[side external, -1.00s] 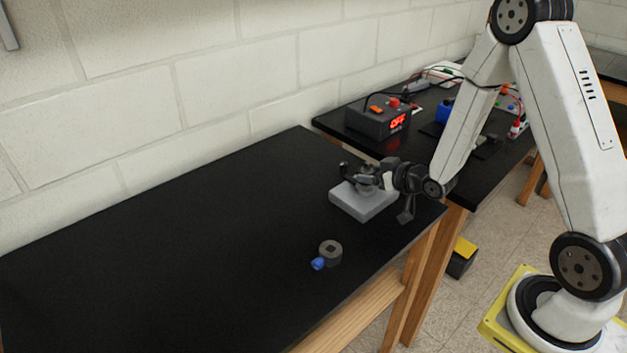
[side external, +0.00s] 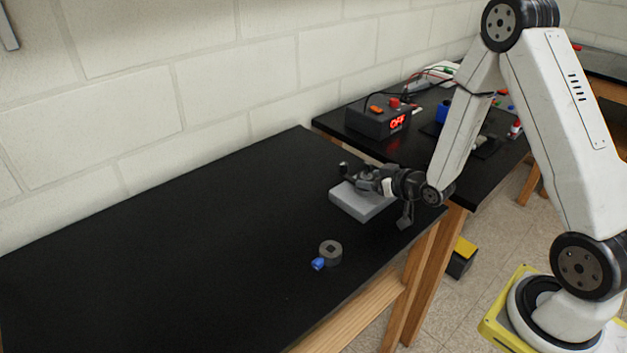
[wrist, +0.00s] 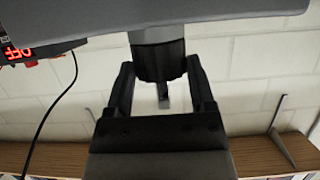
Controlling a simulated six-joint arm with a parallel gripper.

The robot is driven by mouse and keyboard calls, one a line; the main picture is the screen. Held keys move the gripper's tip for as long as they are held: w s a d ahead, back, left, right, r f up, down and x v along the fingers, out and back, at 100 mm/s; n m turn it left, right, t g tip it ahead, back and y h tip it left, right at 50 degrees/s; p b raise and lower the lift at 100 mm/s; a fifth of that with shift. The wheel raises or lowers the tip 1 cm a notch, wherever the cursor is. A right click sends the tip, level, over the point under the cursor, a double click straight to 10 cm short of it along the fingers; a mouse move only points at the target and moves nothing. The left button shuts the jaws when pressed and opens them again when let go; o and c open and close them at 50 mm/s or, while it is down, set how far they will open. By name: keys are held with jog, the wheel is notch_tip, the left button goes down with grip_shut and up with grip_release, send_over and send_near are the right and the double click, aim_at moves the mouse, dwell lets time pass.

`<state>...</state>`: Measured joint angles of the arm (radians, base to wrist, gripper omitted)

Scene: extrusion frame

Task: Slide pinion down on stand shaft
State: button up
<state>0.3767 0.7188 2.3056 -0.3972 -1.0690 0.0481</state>
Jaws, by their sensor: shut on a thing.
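The stand is a flat grey block (side external: 355,206) on the black table, and its base (wrist: 200,10) also spans the top of the wrist view. A light grey shaft (wrist: 157,35) sticks out of the base, and its squared tip (wrist: 163,94) shows beyond the pinion. The dark pinion (wrist: 160,62) sits around the shaft, with a length of bare shaft between it and the base. My gripper (wrist: 162,80) is shut on the pinion, one finger on each side. In the side view my gripper (side external: 360,176) is low over the block and hides the pinion there.
A dark grey ring-shaped part (side external: 331,252) with a blue piece (side external: 318,264) lies on the table towards the front. The left of the black table (side external: 180,260) is clear. A box with a red display (side external: 380,120) stands on the table behind.

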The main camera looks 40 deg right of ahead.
jog(key=o, duration=1.2)
jog(key=shift+s, duration=0.1)
jog(key=shift+v, duration=3.85)
jog(key=shift+a, duration=0.1)
jog(key=s+a+r+g, duration=0.1)
jog(key=s+a+g, duration=0.2)
jog(key=s+a+r+g, duration=0.1)
jog(key=s+a+g, duration=0.1)
jog(key=a+g, duration=0.2)
jog(key=s+a+r+g, duration=0.1)
jog(key=s+a+g, duration=0.2)
jog(key=g, duration=0.1)
jog(key=shift+s+a, duration=0.35)
jog(key=shift+a, duration=0.05)
